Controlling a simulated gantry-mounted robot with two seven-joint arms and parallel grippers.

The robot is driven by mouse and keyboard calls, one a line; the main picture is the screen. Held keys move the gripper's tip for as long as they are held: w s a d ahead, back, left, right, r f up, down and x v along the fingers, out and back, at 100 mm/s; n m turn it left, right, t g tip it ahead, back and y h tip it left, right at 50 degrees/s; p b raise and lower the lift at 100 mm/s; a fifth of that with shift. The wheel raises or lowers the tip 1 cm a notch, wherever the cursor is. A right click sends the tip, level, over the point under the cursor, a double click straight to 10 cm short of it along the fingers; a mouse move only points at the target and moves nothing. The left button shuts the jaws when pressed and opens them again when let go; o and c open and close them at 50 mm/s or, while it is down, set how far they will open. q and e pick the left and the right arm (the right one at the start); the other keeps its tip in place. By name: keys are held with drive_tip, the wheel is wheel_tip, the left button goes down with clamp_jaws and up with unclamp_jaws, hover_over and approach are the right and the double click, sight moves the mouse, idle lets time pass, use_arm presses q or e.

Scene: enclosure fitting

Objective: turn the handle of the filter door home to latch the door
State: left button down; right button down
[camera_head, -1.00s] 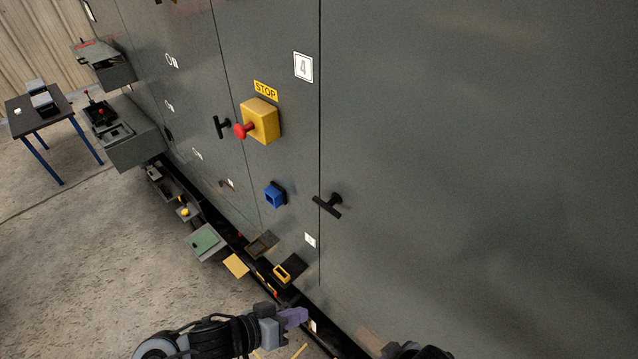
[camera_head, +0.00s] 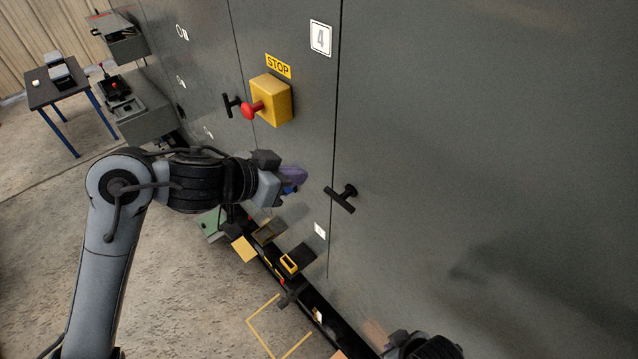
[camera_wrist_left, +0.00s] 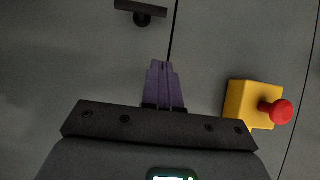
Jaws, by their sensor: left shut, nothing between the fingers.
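A black T-shaped handle (camera_head: 342,197) sits on the grey cabinet front, just right of a vertical door seam. Its bar slants down to the right in the head view. It also shows at the top of the left wrist view (camera_wrist_left: 141,11), with its bar nearly level there. I cannot tell from a label which door is the filter door. My left gripper (camera_head: 301,174) has purple fingers, shut and empty, left of this handle and apart from it. In the left wrist view its closed fingertips (camera_wrist_left: 160,65) point toward the cabinet, below the handle.
A yellow box with a red button (camera_head: 270,101) juts out under a STOP label. A second black T-handle (camera_head: 232,105) is left of it. A blue part (camera_head: 290,188) is mostly hidden behind my left gripper. Small trays (camera_head: 289,263) line the cabinet's foot.

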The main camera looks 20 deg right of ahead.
use_arm(q)
drive_tip(key=w+d+f+p, duration=0.1)
drive_tip(key=w+d+f, duration=0.1)
drive_tip(key=d+f, duration=0.4)
drive_tip(key=shift+w+f+p, duration=0.3)
drive_tip(key=shift+f, duration=0.65)
